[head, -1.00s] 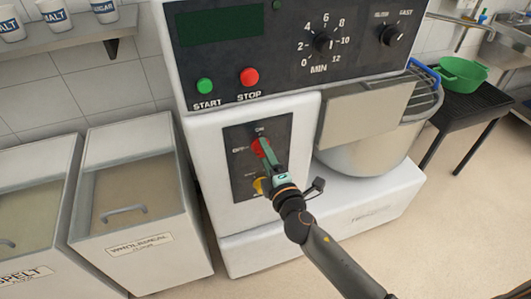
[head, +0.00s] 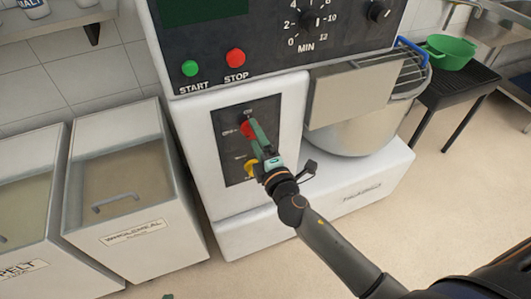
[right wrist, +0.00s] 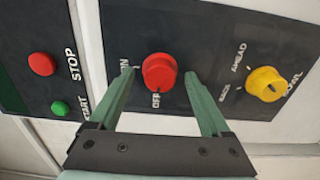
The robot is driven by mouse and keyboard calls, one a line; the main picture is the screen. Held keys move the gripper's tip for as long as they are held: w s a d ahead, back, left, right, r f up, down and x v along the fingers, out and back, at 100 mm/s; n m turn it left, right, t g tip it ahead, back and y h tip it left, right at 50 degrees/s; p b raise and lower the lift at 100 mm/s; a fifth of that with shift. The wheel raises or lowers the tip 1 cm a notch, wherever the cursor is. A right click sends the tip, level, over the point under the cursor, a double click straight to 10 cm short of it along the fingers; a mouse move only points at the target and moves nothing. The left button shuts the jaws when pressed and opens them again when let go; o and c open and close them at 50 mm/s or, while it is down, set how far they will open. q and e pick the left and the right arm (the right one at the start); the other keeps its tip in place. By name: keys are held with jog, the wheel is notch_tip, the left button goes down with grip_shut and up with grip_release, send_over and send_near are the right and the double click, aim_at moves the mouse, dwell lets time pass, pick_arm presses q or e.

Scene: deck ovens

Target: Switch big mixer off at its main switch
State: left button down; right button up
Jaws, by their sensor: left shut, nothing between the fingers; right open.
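The big mixer (head: 205,150) has a dark panel (head: 228,172) on its white front. The red main switch (head: 245,130) sits high on this panel; in the right wrist view the red knob (right wrist: 159,72) has ON and OFF labels beside it. I cannot tell clearly which label the knob points to. My right gripper (head: 254,128) is open at the switch. In the right wrist view the fingers of the right gripper (right wrist: 159,75) stand on either side of the knob, with small gaps.
A yellow knob (right wrist: 265,84) marked AHEAD sits beside the red one. Green START (head: 190,68) and red STOP (head: 236,58) buttons are above. The mixer bowl (head: 355,130) is to the right. Flour bins (head: 130,190) stand left.

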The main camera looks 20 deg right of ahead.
pick_arm(q)
jog(key=shift+w+d+f+b, duration=0.2)
jog(key=shift+d+b, duration=0.2)
jog(key=shift+b, duration=0.15)
jog(key=shift+w+d+f+b, duration=0.2)
jog(key=shift+d+b, duration=0.15)
jog(key=shift+b, duration=0.2)
pick_arm(e)
jog(key=s, duration=1.1)
jog(key=shift+s+d, duration=0.2)
jog(key=shift+s, duration=0.05)
pick_arm(q)
jog(key=shift+f, duration=0.1)
notch_tip(320, 180, up, 8)
jog(key=s+a+p, duration=0.1)
jog(key=a+p, duration=0.1)
jog(key=p, duration=0.7)
jog(key=shift+s+a+f, duration=0.2)
jog(key=shift+a+f, duration=0.05)
jog(key=shift+a, duration=0.05)
pick_arm(e)
jog(key=s+f+m+g+y, duration=0.1)
jog(key=s+f+m+g, duration=0.7)
jog(key=s+f+m, duration=0.5)
jog(key=f+m, duration=0.1)
jog(key=m, duration=0.2)
jog(key=shift+s+d+m+g+y, duration=0.15)
jog(key=shift+d+m+g+y, duration=0.15)
jog(key=shift+y, duration=0.1)
jog(key=shift+f, duration=0.1)
